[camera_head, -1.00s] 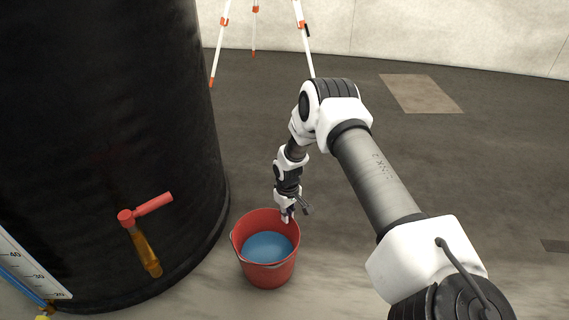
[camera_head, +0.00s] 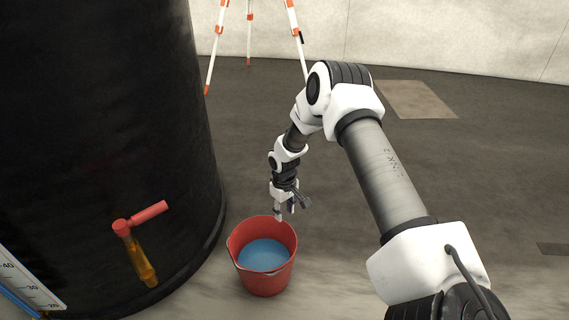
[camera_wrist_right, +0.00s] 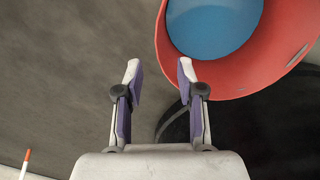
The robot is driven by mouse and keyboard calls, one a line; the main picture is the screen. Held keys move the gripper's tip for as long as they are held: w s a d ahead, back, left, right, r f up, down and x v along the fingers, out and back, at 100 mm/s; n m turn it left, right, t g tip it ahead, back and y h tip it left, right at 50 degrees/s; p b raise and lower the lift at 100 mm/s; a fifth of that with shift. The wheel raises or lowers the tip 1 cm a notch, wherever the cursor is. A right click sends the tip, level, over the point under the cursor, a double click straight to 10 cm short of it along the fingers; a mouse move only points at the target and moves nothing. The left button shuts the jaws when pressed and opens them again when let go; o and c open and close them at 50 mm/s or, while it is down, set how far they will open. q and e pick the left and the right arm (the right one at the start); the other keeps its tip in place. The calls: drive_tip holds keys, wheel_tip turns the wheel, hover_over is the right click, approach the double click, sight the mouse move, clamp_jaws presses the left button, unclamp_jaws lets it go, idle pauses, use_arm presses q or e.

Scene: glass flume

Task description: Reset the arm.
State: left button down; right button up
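My right arm reaches in from the lower right in the head view. Its gripper (camera_head: 284,212) hangs beside the far rim of a red bucket (camera_head: 262,284). In the right wrist view the two fingers of this gripper (camera_wrist_right: 158,72) stand apart with only floor between them, and the red bucket (camera_wrist_right: 262,75) is just past the fingertips to the upper right. The bucket stands upright on the floor and has a blue surface inside. My left gripper is not in view.
A large black tank (camera_head: 110,110) stands at the left, with a red-handled tap (camera_head: 140,217) on an amber pipe and a numbered scale (camera_head: 28,285) beside it. A white and orange tripod (camera_head: 250,35) stands at the back. Floor to the right is clear.

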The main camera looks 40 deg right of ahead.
wheel_tip(320, 180, up, 6)
drive_tip(key=shift+r, duration=0.25)
